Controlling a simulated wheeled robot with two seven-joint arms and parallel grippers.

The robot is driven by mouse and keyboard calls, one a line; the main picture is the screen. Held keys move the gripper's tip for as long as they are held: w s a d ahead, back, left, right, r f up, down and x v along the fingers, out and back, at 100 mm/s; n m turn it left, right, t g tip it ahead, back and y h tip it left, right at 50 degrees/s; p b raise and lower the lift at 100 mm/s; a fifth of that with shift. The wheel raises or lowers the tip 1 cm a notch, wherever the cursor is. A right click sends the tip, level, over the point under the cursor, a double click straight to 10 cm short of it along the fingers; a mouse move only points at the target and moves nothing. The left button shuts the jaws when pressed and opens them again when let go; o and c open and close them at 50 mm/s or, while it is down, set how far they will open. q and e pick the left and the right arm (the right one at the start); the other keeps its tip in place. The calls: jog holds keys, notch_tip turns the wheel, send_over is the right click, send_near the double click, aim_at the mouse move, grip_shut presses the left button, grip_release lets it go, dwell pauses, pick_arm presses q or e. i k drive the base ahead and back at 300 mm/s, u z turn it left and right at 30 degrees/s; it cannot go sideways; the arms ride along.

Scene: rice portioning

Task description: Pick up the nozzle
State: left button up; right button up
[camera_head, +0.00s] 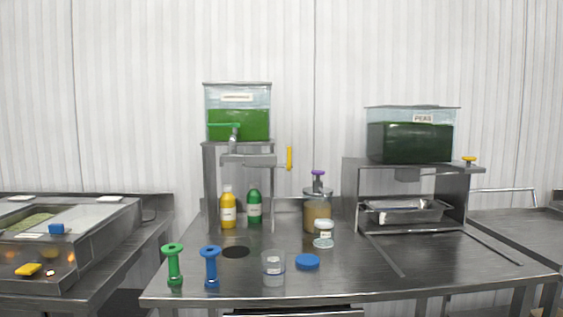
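Two spool-shaped pieces that look like nozzles stand upright near the table's front left edge. One is a green nozzle (174,265) and the other is a blue nozzle (211,267) just to its right. They stand apart and nothing holds them. A dispenser (250,160) behind them carries a tub of green contents, a green part (224,125), and a yellow handle (290,158). Neither of my grippers shows in the head view.
Yellow (228,211) and green (254,207) bottles stand behind. A dark hole (236,252) is in the steel table (345,275). A peas dispenser (411,140) stands at right.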

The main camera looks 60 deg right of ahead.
aim_at(171, 251)
jog(key=z, duration=0.75)
jog(key=i, duration=0.85)
jog(key=z, duration=1)
jog(key=i, duration=0.35)
jog(key=u, duration=0.05)
